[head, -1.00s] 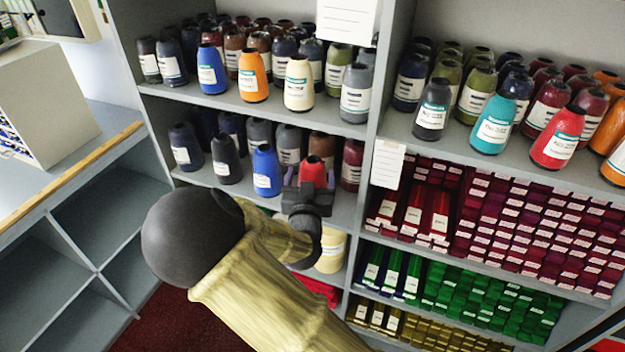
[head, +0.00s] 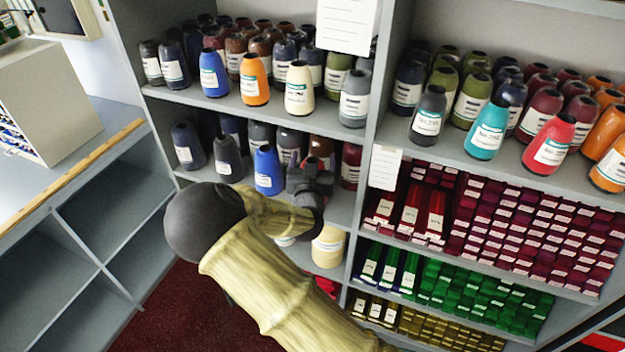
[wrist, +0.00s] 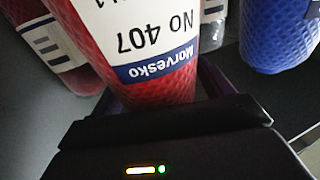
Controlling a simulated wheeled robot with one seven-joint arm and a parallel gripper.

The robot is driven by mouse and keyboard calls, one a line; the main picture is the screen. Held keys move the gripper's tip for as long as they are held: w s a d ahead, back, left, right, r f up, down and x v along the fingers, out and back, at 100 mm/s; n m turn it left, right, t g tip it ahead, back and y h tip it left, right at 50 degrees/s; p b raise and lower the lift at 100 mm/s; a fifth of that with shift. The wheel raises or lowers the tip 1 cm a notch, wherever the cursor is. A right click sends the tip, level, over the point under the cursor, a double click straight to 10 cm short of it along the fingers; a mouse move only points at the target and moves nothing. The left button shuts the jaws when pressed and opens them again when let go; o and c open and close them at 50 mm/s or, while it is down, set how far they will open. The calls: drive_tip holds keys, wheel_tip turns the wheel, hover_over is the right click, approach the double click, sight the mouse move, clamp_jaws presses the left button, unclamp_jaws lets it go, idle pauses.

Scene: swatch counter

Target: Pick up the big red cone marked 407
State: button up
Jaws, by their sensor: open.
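The big red cone (wrist: 165,92) fills the upper middle of the wrist view, very close. Its white label with a blue band reads "No 407" and "Morvesko", upside down there. My gripper (wrist: 160,105) is open, with a dark finger visible on either side of the cone's near end. I cannot tell whether they touch it. In the head view my gripper (head: 310,172) is at the middle shelf of the left rack and hides most of the red cone.
A blue cone (head: 267,170) stands close to the left of my gripper in the head view; it also shows in the wrist view (wrist: 278,35). A dark red cone (head: 351,165) stands to the right. The shelf above (head: 265,115) holds more cones.

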idle(0.5)
drive_tip(key=c, duration=1.6)
drive_tip(key=shift+r, duration=0.1)
